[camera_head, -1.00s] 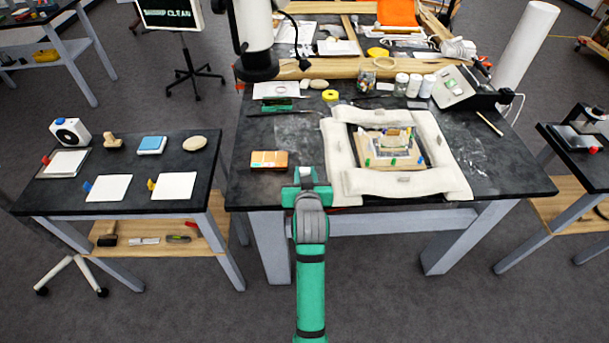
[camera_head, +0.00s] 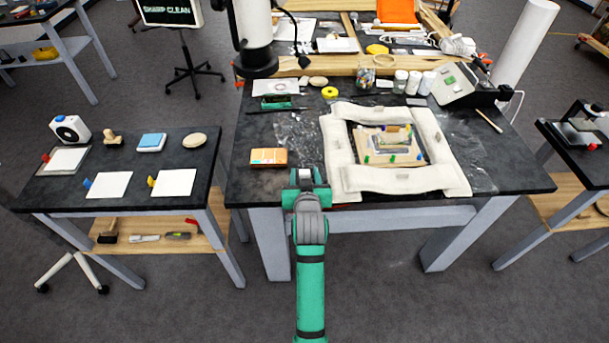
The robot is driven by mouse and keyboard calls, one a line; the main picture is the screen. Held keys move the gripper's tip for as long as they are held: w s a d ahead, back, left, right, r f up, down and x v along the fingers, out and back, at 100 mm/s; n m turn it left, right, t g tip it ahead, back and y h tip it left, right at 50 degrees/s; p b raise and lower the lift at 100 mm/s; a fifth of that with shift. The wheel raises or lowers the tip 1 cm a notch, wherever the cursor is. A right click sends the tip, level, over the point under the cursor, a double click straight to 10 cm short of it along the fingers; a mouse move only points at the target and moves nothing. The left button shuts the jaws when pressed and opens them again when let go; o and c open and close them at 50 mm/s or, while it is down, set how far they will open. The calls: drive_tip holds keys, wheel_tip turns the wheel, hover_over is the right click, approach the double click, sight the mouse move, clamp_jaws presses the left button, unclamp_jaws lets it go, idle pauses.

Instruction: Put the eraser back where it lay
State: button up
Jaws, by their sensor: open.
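No object can be told for certain as the eraser. A small block with a blue top and white base (camera_head: 151,142) lies on the left side table, well left of my gripper. An orange-brown block (camera_head: 268,158) lies near the front left of the main table, left of and a little beyond my gripper. My gripper (camera_head: 308,176) is open at the front edge of the main table, left of the white padded frame (camera_head: 340,170). Nothing shows between its fingers, though they are small and partly hidden by my wrist.
The side table (camera_head: 60,195) also holds white cards (camera_head: 108,185), a wooden stamp-like piece (camera_head: 112,137) and an oval stone-like piece (camera_head: 194,140). Jars (camera_head: 400,82) and a yellow tape roll (camera_head: 330,92) stand farther back on the main table (camera_head: 490,175). A gap separates the tables.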

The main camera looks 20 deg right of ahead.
drive_tip(key=v, duration=1.2)
drive_tip(key=s+a+f+n+t+y, duration=0.1)
drive_tip(key=s+a+f, duration=0.95)
drive_tip(key=s, duration=0.45)
drive_tip(key=s+a+r+n+y, duration=0.1)
drive_tip(key=s+a, duration=0.2)
drive_tip(key=s, duration=0.6)
drive_tip(key=s+a+r+n+t+y, duration=0.1)
drive_tip(key=s+a, duration=0.2)
drive_tip(key=s, duration=0.7)
drive_tip(key=shift+s+r+t+y, duration=0.15)
drive_tip(key=shift+s+t+y, duration=0.1)
drive_tip(key=shift+t+y, duration=0.05)
drive_tip(key=shift+w+a, duration=0.1)
